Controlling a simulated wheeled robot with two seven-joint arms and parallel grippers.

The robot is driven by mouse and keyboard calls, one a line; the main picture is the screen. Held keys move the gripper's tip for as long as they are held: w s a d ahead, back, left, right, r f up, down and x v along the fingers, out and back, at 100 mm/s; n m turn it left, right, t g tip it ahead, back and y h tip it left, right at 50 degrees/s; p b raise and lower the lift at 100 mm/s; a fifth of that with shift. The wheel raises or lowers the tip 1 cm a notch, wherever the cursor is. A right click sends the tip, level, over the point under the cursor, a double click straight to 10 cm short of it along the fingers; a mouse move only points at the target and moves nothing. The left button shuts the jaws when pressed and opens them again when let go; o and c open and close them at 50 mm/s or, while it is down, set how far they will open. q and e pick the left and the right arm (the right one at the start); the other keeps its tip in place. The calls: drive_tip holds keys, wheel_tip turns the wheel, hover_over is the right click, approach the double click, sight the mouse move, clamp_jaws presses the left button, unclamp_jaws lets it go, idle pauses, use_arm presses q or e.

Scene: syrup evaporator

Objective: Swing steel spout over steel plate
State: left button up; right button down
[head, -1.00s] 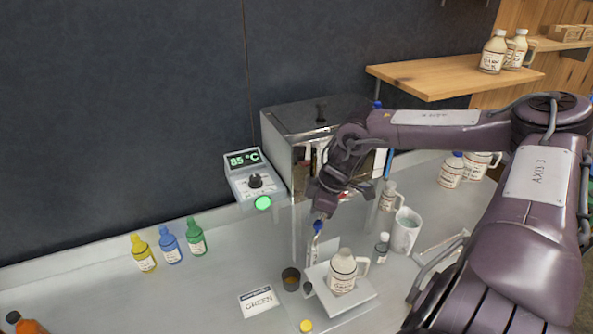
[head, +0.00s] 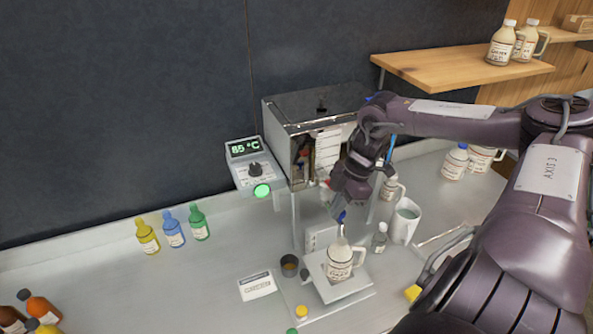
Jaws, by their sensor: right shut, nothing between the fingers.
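The steel spout (head: 340,230) is a short, thin pale piece under a blue tip (head: 342,216); its upper part is hidden by my right arm. Its lower end appears right above the mouth of a cream jug (head: 340,264). The jug stands upright on the square steel plate (head: 322,290) in the head view. My right gripper (head: 346,206) is shut and empty, pointing down at the blue tip. Whether it touches the tip I cannot tell. My left gripper is out of view.
The steel evaporator box (head: 318,110) stands behind, beside a readout showing 85 °C (head: 245,148). A small dark cup (head: 290,265) and a label card (head: 257,286) lie left of the plate. A white mug (head: 404,222) and small bottle (head: 379,238) stand right of it.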

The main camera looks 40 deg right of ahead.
drive_tip(key=shift+d, duration=0.1)
idle(0.6)
drive_tip(key=shift+d+r+p, duration=0.1)
drive_tip(key=shift+r+p, duration=0.3)
drive_tip(key=w+p+v, duration=0.1)
drive_tip(key=p+v, duration=0.6)
drive_tip(key=v, duration=0.2)
drive_tip(key=shift+s+d, duration=0.2)
drive_tip(key=shift+s, duration=0.15)
